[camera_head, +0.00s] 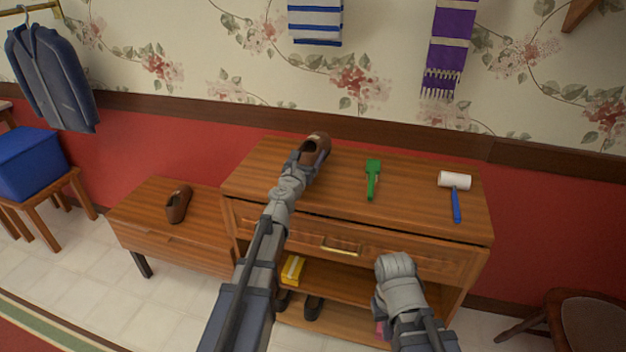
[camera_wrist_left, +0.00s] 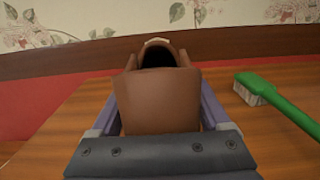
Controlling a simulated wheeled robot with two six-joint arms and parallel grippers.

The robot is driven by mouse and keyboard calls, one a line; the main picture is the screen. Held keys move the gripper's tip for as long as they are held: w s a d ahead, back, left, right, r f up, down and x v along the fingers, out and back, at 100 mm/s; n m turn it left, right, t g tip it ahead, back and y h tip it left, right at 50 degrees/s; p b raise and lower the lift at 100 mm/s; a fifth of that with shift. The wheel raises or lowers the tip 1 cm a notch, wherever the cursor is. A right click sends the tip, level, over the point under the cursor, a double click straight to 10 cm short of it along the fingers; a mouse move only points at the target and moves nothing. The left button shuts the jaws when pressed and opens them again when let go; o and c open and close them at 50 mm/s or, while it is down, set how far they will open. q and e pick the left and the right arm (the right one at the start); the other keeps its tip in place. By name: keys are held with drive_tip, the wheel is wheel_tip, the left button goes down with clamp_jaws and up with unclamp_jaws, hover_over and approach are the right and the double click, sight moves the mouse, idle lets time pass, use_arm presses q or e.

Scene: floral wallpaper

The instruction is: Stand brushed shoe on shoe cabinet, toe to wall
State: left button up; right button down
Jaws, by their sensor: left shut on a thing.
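A brown shoe (camera_head: 314,150) is at the back left of the wooden shoe cabinet top (camera_head: 415,185), toe towards the wall. My left gripper (camera_head: 307,157) is shut on it from the heel end. In the left wrist view the shoe (camera_wrist_left: 160,100) is upright between the fingers, heel towards me; I cannot tell whether its sole touches the top. The other brown shoe (camera_head: 178,204) stands on the low bench at the left. A green brush (camera_head: 373,178) lies on the cabinet, right of the held shoe; it also shows in the left wrist view (camera_wrist_left: 275,98). My right arm is in front of the cabinet; its fingers are hidden.
A lint roller (camera_head: 455,190) lies at the cabinet's right. A yellow box (camera_head: 293,270) and dark shoes (camera_head: 314,307) are on the shelves below the drawer. The low bench (camera_head: 135,210) adjoins at left. A chair (camera_head: 585,320) stands at lower right.

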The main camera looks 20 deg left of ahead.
use_arm(q)
drive_tip(key=shift+f+b, duration=2.1)
drive_tip(key=shift+f, duration=0.6)
drive_tip(key=shift+f, duration=0.2)
drive_tip(key=o, duration=1.6)
drive_tip(key=shift+r, duration=0.1)
drive_tip(key=shift+c, duration=0.2)
drive_tip(key=shift+r, duration=0.2)
drive_tip(key=s, duration=1.2)
drive_tip(key=shift+a, duration=0.2)
